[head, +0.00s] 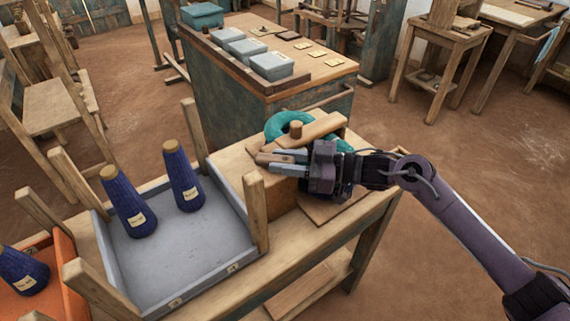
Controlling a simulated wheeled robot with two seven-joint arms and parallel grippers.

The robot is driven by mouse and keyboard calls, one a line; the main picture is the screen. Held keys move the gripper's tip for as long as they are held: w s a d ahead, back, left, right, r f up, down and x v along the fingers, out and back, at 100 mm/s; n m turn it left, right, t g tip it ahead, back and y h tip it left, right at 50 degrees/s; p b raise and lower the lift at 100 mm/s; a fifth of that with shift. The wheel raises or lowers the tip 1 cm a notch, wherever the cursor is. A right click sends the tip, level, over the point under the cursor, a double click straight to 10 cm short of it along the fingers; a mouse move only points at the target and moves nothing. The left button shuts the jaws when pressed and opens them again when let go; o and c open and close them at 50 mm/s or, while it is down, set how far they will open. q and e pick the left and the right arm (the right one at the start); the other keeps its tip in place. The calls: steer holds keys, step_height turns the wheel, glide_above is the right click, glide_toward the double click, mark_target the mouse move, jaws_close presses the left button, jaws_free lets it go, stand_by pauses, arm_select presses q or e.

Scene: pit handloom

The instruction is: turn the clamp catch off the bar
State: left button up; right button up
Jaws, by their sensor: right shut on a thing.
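My right gripper (277,162) reaches in from the right over the wooden bench and is shut on a small wooden piece, which looks like the clamp catch (263,158). The gripper's fingers hide much of it. Just behind the gripper lies a pale wooden bar (325,126), set at a slant, with a short round peg (296,129) standing at its left part. A teal ring-shaped thing (281,122) lies partly under the bar. Whether the catch still touches the bar cannot be told. My left gripper is not in view.
A grey tray (185,262) with two blue yarn cones (183,178) and upright wooden posts stands left of the gripper. An orange tray (62,270) is at far left. A cabinet (215,105) with grey boxes stands behind. The floor at right is open.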

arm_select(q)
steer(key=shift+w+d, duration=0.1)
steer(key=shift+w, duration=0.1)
arm_select(e)
steer(key=o, duration=1)
steer(key=shift+d+f, duration=0.1)
steer(key=shift+d, duration=0.25)
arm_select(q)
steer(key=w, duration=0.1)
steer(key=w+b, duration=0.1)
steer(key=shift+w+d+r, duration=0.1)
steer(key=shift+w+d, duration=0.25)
arm_select(e)
steer(key=s+d, duration=0.1)
steer(key=d, duration=0.6)
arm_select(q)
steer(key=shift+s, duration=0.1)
